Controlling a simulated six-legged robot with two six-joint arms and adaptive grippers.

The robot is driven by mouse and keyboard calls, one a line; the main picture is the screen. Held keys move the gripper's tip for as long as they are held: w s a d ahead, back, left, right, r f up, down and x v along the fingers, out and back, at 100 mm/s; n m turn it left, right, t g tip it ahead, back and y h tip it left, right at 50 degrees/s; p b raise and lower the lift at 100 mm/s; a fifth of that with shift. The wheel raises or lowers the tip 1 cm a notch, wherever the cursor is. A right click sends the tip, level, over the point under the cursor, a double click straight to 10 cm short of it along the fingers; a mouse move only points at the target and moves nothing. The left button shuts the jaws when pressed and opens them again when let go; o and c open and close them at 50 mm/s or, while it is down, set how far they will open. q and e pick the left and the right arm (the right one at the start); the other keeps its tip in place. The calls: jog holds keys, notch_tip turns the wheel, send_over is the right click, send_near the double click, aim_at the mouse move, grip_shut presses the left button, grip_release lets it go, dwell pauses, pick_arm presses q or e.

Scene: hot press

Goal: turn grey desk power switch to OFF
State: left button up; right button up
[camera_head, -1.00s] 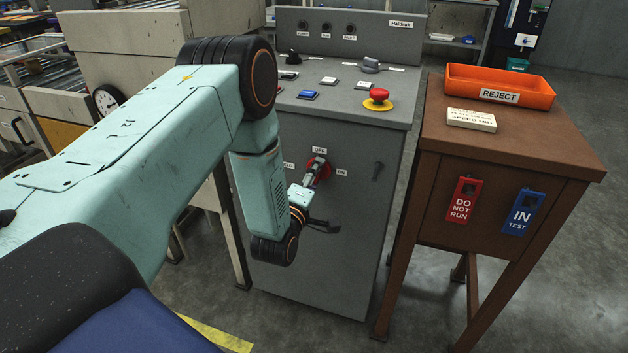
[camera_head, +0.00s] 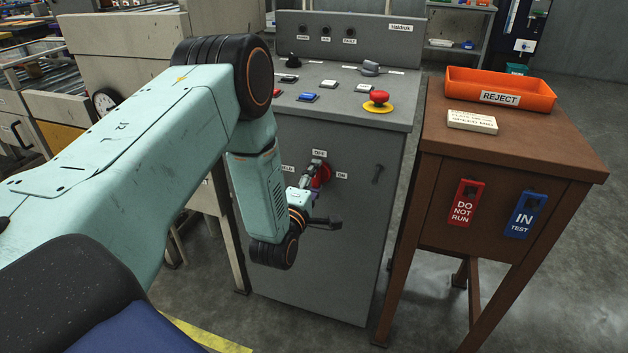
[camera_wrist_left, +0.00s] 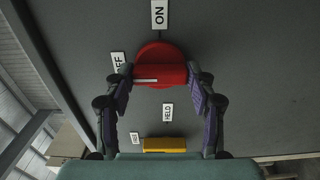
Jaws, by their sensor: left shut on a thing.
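The power switch is a red rotary knob (camera_head: 322,175) on the front of the grey desk (camera_head: 345,250), with OFF above it and ON to its right. In the left wrist view the red knob (camera_wrist_left: 160,72) has a raised bar with a white mark near its left end. The mark points left, just below the OFF label (camera_wrist_left: 118,62); ON is at the top and HELD below. My left gripper (camera_wrist_left: 160,76) is shut on the bar, one finger at each end. In the head view the left gripper (camera_head: 318,182) partly hides the knob. My right gripper is not in view.
The desk top carries a red emergency button (camera_head: 378,101), a blue button (camera_head: 308,97) and black and grey knobs. A brown stand (camera_head: 510,150) at right bears an orange REJECT tray (camera_head: 535,92). A yellow part (camera_wrist_left: 165,144) shows below HELD in the wrist view.

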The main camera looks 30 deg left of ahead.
pick_arm(q)
jog(key=o, duration=1.2)
jog(key=v, duration=1.2)
jog(key=shift+r, duration=0.1)
jog(key=shift+w, duration=0.15)
jog(key=x, duration=1.1)
jog(key=shift+w+a, duration=0.15)
jog(key=shift+w, duration=0.25)
jog(key=shift+s, duration=0.1)
